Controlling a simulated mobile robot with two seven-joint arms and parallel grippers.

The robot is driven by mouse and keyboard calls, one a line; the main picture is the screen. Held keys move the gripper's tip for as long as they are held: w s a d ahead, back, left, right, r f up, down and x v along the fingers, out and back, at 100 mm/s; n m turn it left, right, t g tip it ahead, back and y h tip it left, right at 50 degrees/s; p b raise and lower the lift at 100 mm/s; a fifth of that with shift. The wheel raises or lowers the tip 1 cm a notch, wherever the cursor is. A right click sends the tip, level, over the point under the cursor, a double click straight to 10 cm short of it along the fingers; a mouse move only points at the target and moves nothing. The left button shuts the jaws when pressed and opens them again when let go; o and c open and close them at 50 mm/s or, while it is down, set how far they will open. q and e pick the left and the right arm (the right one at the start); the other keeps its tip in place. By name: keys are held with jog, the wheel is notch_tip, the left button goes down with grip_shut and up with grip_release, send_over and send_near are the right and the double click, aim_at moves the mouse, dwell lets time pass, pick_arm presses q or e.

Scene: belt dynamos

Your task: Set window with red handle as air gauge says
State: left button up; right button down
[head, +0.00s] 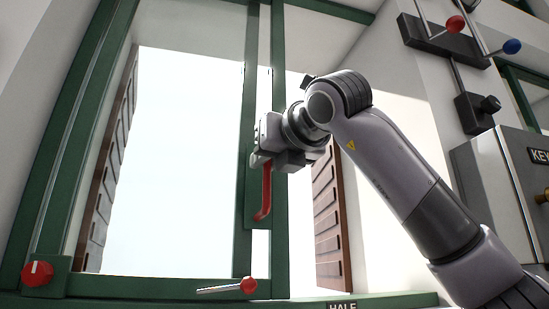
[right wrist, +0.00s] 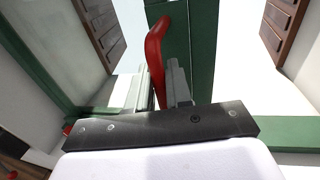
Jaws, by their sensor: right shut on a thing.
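The green-framed window (head: 247,90) fills the left and middle of the head view, with bright light behind it. Its red handle (head: 266,192) hangs downward from the green middle post. My right gripper (head: 262,160) is shut on the upper part of the red handle. In the right wrist view the red handle (right wrist: 155,50) stands between the two grey fingers and sticks out beyond them. Whether the window is fully shut or slightly ajar I cannot tell. No air gauge is visible. My left gripper is not in view.
A red knob (head: 37,273) sits on the lower left frame. A red-ended lever (head: 248,285) lies at the sill, near a cut-off label (head: 342,306). Red (head: 455,24) and blue (head: 512,46) ball levers and a grey box (head: 500,175) are at right. Brown shutters (head: 327,215) stand outside.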

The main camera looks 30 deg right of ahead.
jog(key=shift+a, duration=0.2)
jog(key=c, duration=1.2)
grip_release()
jog(key=shift+s+a+b, duration=0.15)
jog(key=shift+s+b, duration=0.55)
jog(key=shift+s, duration=2.9)
